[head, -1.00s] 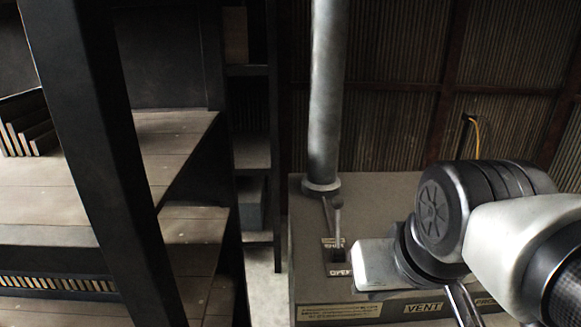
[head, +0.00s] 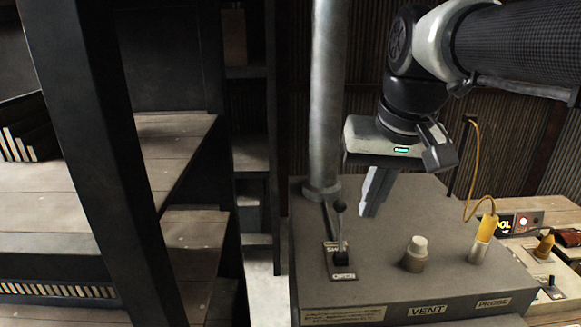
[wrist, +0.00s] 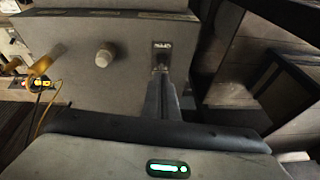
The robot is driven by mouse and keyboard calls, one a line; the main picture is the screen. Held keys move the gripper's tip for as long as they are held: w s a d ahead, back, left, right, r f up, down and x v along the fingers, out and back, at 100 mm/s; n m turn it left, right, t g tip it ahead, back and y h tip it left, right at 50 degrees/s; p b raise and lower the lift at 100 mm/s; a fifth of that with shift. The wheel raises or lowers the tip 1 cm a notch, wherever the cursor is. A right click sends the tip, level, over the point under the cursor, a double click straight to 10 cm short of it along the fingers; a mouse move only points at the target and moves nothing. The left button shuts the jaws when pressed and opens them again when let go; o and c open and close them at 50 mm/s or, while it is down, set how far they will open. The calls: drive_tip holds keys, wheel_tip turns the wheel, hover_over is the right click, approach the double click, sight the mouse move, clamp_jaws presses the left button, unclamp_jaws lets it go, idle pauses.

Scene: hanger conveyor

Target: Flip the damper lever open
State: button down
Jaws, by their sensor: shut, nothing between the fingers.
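The damper lever (head: 340,225) is a thin rod with a dark ball knob, standing on the grey box near the foot of the pipe. It rises from a slot between a SHUT label and an OPEN label (head: 343,276), with the OPEN label at the near end. The knob is over the SHUT end. My gripper (head: 368,213) is shut and empty, fingers pointing down, just right of the lever. A small gap shows between them in the head view. In the wrist view my gripper (wrist: 160,85) points toward the label plate (wrist: 161,45) and hides most of the lever.
The grey pipe (head: 328,100) stands right behind the lever. A dark post (head: 108,160) and shelving fill the left.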

wheel_tip(320, 180, up, 3)
drive_tip(key=g, duration=0.2)
hover_over(340, 226)
drive_tip(key=d, duration=0.2)
drive_tip(key=w+a+f+m+g+h, duration=0.1)
drive_tip(key=w+f, duration=0.1)
drive_tip(key=w, duration=0.7)
drive_tip(key=shift+f+g, duration=0.35)
drive_tip(key=shift+g, duration=0.05)
drive_tip(key=shift+w+a, duration=0.1)
drive_tip(key=s+f+b, duration=0.1)
drive_tip(key=s+f, duration=0.2)
drive_tip(key=f, duration=0.5)
drive_tip(key=shift+s+f+b, duration=0.35)
drive_tip(key=shift+b, duration=0.05)
drive_tip(key=shift+s+b, duration=0.15)
drive_tip(key=shift+b, duration=0.25)
